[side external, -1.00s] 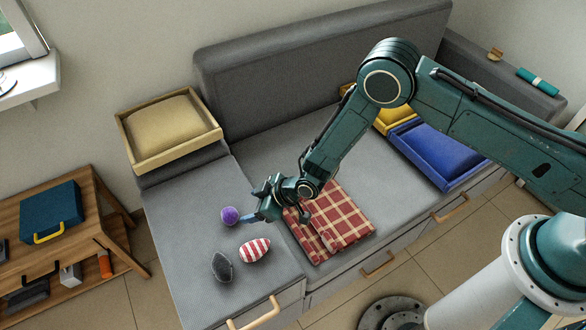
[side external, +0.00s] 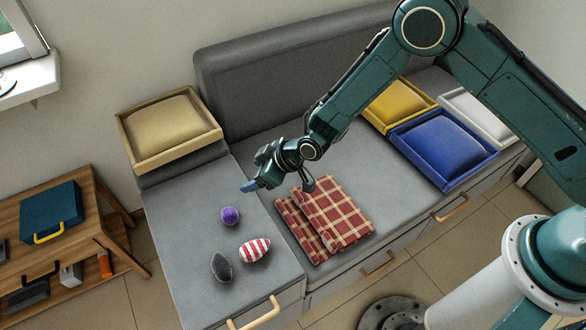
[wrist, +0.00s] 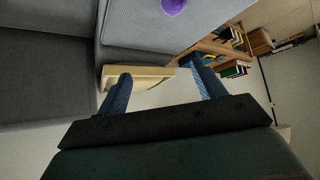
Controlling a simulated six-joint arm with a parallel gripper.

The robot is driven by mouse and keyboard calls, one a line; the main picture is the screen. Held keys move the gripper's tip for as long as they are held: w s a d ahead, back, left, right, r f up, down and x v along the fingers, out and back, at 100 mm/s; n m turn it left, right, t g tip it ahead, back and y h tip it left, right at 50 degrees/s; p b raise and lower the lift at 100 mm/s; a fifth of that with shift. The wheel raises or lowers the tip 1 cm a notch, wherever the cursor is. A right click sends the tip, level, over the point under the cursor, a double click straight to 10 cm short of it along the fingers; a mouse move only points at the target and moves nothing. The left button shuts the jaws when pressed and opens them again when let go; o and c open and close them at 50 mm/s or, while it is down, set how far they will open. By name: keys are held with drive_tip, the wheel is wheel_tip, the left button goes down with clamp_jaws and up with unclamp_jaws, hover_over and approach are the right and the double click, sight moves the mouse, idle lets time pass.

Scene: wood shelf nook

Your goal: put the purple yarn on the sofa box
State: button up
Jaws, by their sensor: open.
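The purple yarn (side external: 230,216) is a small ball on the grey sofa's left seat. It also shows at the top edge of the wrist view (wrist: 173,5). My gripper (side external: 250,186) is open and empty, raised above the seat, behind and right of the yarn in the side view. In the wrist view its two blue fingers (wrist: 163,86) stand wide apart with nothing held. A tan cushioned box (side external: 122,135) stands at the sofa's back left. Blue (side external: 466,182), yellow (side external: 420,89) and white (side external: 495,138) cushioned boxes sit at the right. I cannot tell which is the sofa box.
A red-striped ball (side external: 255,250) and a dark grey oval (side external: 222,267) lie in front of the yarn. A folded red plaid cloth (side external: 335,220) lies right of them. A wooden table (side external: 100,225) stands left of the sofa. The seat behind the yarn is clear.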

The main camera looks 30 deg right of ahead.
drive_tip(key=s+d+r+m+h, duration=0.1)
drive_tip(key=s+d+r, duration=0.1)
drive_tip(key=d+r, duration=0.55)
drive_tip(key=s+d+r+m+h, duration=0.15)
drive_tip(key=d+r, duration=0.25)
drive_tip(key=r, duration=0.7)
drive_tip(key=s+d+r+m, duration=0.1)
drive_tip(key=s+d+r, duration=0.2)
drive_tip(key=d+r, duration=0.5)
drive_tip(key=s+d+r+m+h, duration=0.1)
drive_tip(key=s+d+r, duration=0.2)
drive_tip(key=s+r, duration=0.3)
drive_tip(key=s+d+r+m+h, duration=0.1)
drive_tip(key=s+d+r, duration=0.25)
drive_tip(key=s, duration=0.35)
drive_tip(key=s+d+m+h, duration=0.1)
drive_tip(key=s+d+m, duration=0.2)
drive_tip(key=s, duration=1.1)
drive_tip(key=shift+d+g, duration=0.4)
drive_tip(key=shift+d, duration=0.7)
